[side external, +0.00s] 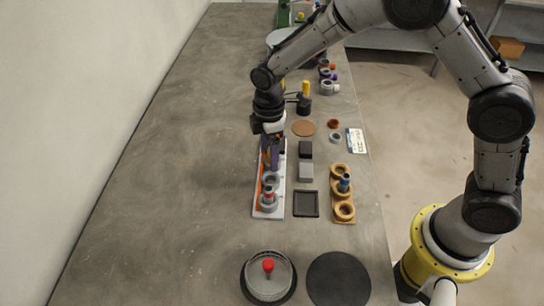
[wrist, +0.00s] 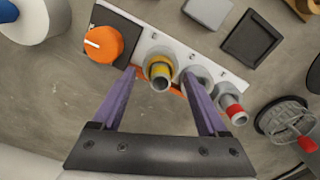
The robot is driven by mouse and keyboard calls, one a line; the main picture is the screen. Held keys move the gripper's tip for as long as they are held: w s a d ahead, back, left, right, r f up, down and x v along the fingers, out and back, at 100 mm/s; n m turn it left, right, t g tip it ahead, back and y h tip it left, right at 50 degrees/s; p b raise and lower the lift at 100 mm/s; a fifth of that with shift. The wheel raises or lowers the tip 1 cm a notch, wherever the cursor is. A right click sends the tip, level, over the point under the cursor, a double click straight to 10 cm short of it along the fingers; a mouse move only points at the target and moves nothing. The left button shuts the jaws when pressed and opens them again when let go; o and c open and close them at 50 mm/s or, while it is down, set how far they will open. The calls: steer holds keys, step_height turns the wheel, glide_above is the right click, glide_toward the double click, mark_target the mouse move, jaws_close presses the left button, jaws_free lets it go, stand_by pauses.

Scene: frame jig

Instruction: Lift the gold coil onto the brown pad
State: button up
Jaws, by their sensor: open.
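The gold coil (wrist: 160,67) sits around a grey post on a white jig board (wrist: 228,82) in the wrist view. My gripper (wrist: 160,76) has its purple fingers spread apart, one on each side of the coil, with nothing visibly clamped. In the side view my gripper (side external: 269,158) points down over the far part of the board, and its fingers largely hide the coil there. The brown pad (side external: 303,128) is a flat, bare disc to the right of the gripper, on the table. It is not in the wrist view.
An orange knob (wrist: 103,44) on a black box and a red-banded post (wrist: 232,108) flank the coil. A dark square tray (side external: 305,204), grey block (side external: 306,172) and wooden ring holder (side external: 343,205) lie right of the board. The table's left side is clear.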

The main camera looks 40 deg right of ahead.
jaws_close()
steer(key=shift+r, duration=0.1)
stand_by(0.3)
step_height(320, 180, up, 14)
steer(key=shift+r, duration=0.2)
stand_by(0.8)
